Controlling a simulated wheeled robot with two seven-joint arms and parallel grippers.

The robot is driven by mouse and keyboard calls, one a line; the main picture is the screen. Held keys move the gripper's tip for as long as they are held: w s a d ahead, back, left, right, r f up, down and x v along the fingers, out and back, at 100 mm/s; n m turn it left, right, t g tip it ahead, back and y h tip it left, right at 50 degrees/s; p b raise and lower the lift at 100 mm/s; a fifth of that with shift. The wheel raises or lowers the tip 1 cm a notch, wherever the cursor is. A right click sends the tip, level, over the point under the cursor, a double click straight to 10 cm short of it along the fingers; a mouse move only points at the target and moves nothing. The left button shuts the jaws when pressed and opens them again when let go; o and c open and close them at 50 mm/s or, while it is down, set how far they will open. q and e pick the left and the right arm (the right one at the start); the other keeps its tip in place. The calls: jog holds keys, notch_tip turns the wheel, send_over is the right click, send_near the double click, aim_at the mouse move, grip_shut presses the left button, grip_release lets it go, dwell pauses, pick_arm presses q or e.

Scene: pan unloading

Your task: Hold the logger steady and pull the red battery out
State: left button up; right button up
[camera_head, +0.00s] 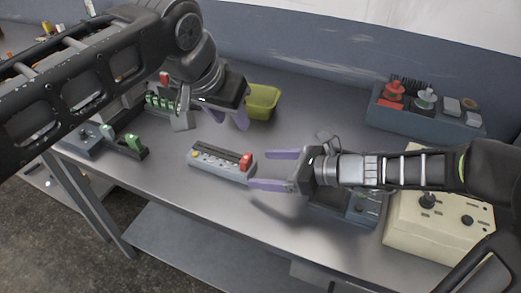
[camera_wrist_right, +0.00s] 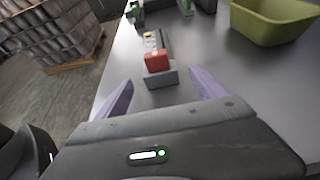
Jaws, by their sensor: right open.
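The logger (camera_head: 218,166), a grey box with a row of pale and yellow parts on top, lies on the table in the middle of the head view. The red battery (camera_head: 246,160) sits in its right end; in the right wrist view the red battery (camera_wrist_right: 156,61) faces me at the near end of the logger (camera_wrist_right: 163,77). My right gripper (camera_head: 268,170) is open, its purple fingers pointing at that end, apart from it. My left gripper (camera_head: 228,118) hangs above and behind the logger, not touching it. Its purple fingers are partly hidden and their gap is unclear.
A green bin (camera_head: 263,101) stands behind the logger. A grey holder with red and white parts (camera_head: 425,110) is at the back right, a cream control box (camera_head: 440,225) at the front right. Small devices with green parts (camera_head: 128,148) stand at the left.

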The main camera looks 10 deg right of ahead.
aim_at(246, 158)
jog(key=x, duration=0.6)
jog(key=shift+w+a+f, duration=0.1)
jog(key=shift+a, duration=0.1)
jog(key=shift+c, duration=0.4)
pick_arm(q)
jog(key=shift+o, duration=0.2)
pick_arm(e)
grip_shut()
pick_arm(q)
jog(key=shift+o, duration=0.4)
jog(key=shift+g+y, duration=0.4)
jog(key=shift+y, duration=0.1)
jog(key=shift+d+f, duration=0.2)
jog(key=shift+f, duration=0.95)
jog(key=shift+d+f, duration=0.2)
jog(key=shift+f, duration=0.9)
jog(key=shift+f, duration=0.1)
jog(key=x, duration=1.2)
jog(key=shift+c, duration=0.3)
